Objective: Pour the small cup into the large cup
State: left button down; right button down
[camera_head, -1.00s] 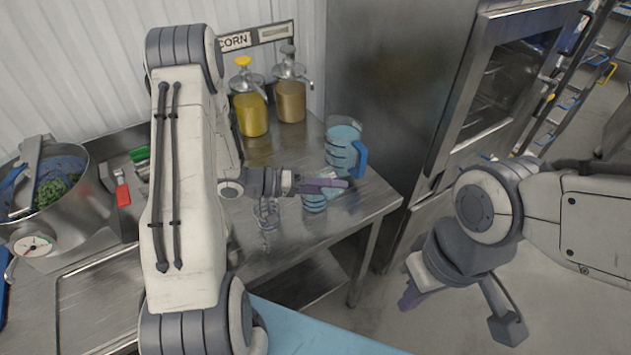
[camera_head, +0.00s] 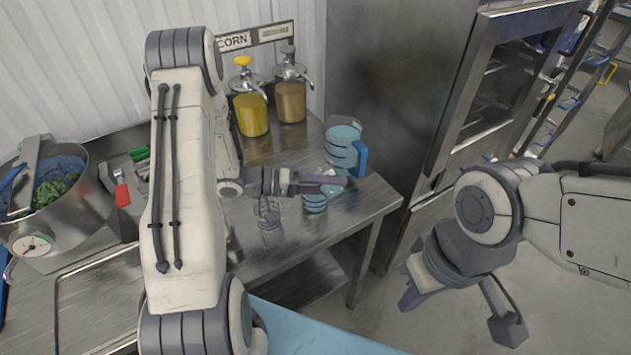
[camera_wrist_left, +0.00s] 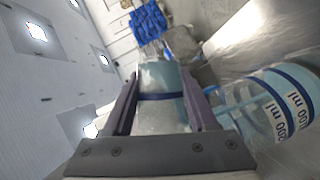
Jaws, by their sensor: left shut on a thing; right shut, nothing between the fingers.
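My left gripper (camera_head: 322,184) is shut on the small cup (camera_head: 315,203), a clear, bluish cup with blue bands. It also shows between the purple fingers (camera_wrist_left: 160,100) in the left wrist view, partly hidden behind the gripper body. The large cup (camera_head: 342,146), clear with blue bands and a blue handle, stands upright on the steel table just behind the left gripper. In the left wrist view the large cup (camera_wrist_left: 275,105) is at the right, with ml marks. I cannot tell the small cup's contents. My right gripper (camera_head: 407,298) is shut and empty, away from the table.
A clear cup-like vessel (camera_head: 267,214) stands left of the small cup. Yellow (camera_head: 251,115) and tan (camera_head: 290,103) pump bottles stand at the back. A steel pot (camera_head: 60,205) with greens is at the left. A steel cabinet (camera_head: 395,90) rises behind the table's right end.

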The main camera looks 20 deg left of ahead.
pick_arm(q)
jog(key=shift+r, duration=0.1)
dwell(0.4)
jog(key=shift+w+a+r+n+h+p, duration=0.45)
jog(key=shift+a+n+h+p, duration=0.1)
jog(key=shift+n+p, duration=0.35)
dwell(0.4)
jog(key=shift+w+a+f+n+h, duration=0.15)
jog(key=shift+f+n+h, duration=0.15)
jog(key=shift+n, duration=0.3)
dwell(0.5)
